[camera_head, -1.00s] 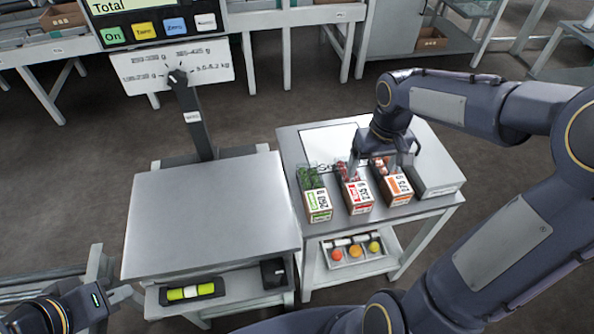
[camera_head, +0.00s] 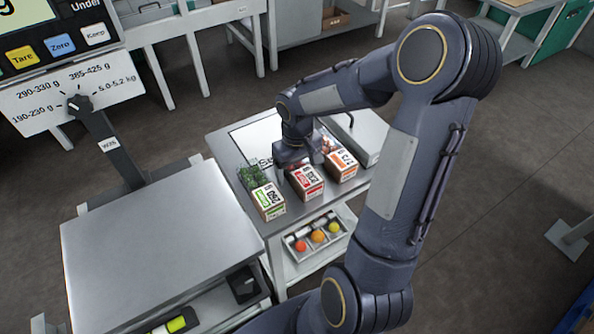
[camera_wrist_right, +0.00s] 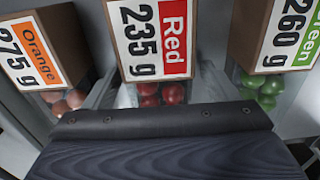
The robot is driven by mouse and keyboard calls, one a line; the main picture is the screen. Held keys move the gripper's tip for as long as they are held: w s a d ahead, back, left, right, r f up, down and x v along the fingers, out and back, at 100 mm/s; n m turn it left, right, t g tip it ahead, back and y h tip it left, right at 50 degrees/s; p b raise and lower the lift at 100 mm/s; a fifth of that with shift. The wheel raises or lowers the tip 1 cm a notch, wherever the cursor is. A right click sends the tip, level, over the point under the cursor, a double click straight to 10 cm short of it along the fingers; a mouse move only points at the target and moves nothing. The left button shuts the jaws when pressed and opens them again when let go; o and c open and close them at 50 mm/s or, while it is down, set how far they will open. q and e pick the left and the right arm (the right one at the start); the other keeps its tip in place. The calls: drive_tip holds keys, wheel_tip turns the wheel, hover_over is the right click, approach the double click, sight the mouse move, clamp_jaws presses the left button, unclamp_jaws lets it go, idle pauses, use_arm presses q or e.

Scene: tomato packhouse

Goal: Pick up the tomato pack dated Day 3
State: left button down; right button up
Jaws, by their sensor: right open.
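Three tomato packs with cardboard label ends stand in a row on the metal side table. They are the Green 260 g pack (camera_head: 268,200), the Red 235 g pack (camera_head: 307,182) and the Orange 275 g pack (camera_head: 343,166). I can read no day date on any of them. My right gripper (camera_head: 292,163) is open above the rear of the red pack. In the right wrist view the red pack (camera_wrist_right: 150,38) is centred ahead of the gripper, with grey finger shapes at its sides; contact cannot be told. My left gripper is out of view.
A grey lidded box (camera_head: 362,138) stands right of the orange pack. A tray with coloured balls (camera_head: 317,236) is on the lower shelf. The weighing table (camera_head: 150,245) at left has a clear top. A scale display post (camera_head: 110,150) rises behind it.

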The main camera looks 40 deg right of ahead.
drive_tip(key=c, duration=1.2)
